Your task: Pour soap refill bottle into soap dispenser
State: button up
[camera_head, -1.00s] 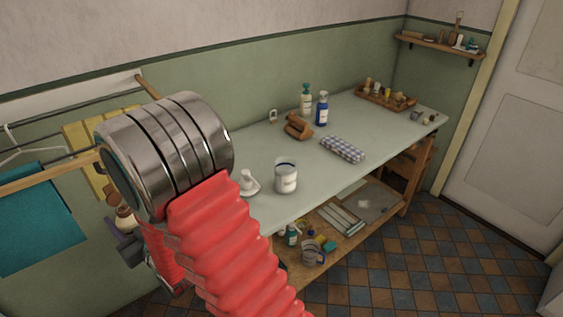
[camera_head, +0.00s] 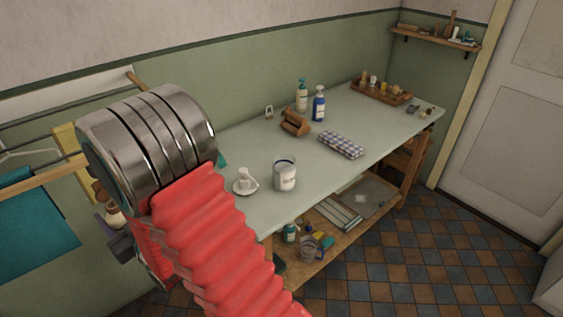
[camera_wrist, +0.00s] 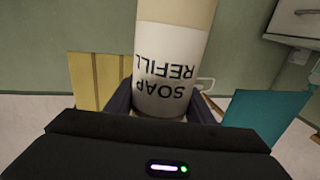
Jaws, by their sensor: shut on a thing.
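A white bottle lettered SOAP REFILL (camera_wrist: 172,65) stands between the dark fingers of my gripper (camera_wrist: 160,104) in the wrist view. My gripper is shut on it; the lettering appears upside down there. In the head view, my gripper (camera_head: 119,243) is at the lower left, off the bench's left end and partly hidden by my arm, with a beige part of the bottle (camera_head: 115,214) above it. A white labelled jar, apparently the soap dispenser (camera_head: 285,178), stands upright on the bench with its top seemingly open. A white pump top (camera_head: 246,179) rests on a saucer (camera_head: 245,190) beside it.
Hanging teal (camera_head: 35,228) and yellow cloths are near my gripper.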

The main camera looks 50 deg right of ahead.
jog(key=s+d+r+m+h, duration=0.1)
jog(key=s+d, duration=0.3)
jog(key=d, duration=0.9)
jog(key=s+d+r+m+g+h, duration=0.1)
jog(key=s+d+h, duration=0.3)
jog(key=d, duration=1)
jog(key=s+d+r+m+h, duration=0.2)
jog(key=s+d+r+m, duration=0.1)
jog(key=d, duration=1)
jog(key=shift+s+d+r+g+h, duration=0.2)
jog(key=shift+s+d+g+h, duration=0.1)
jog(key=shift+s, duration=0.4)
jog(key=shift+s, duration=0.1)
jog(key=m, duration=0.1)
jog(key=d+m, duration=0.1)
jog(key=m+p, duration=0.1)
jog(key=m, duration=0.1)
jog(key=shift+s+d+g, duration=0.2)
jog(key=shift+d+g, duration=0.1)
jog(key=shift+s+d+f+m+y+p, duration=0.1)
jog(key=shift+d+f+m+y+p, duration=0.2)
jog(key=shift+m+p, duration=0.35)
jog(key=shift+s+d+f+m+y+p, duration=0.1)
jog(key=shift+d+m+y+p, duration=0.35)
jog(key=shift+m, duration=0.3)
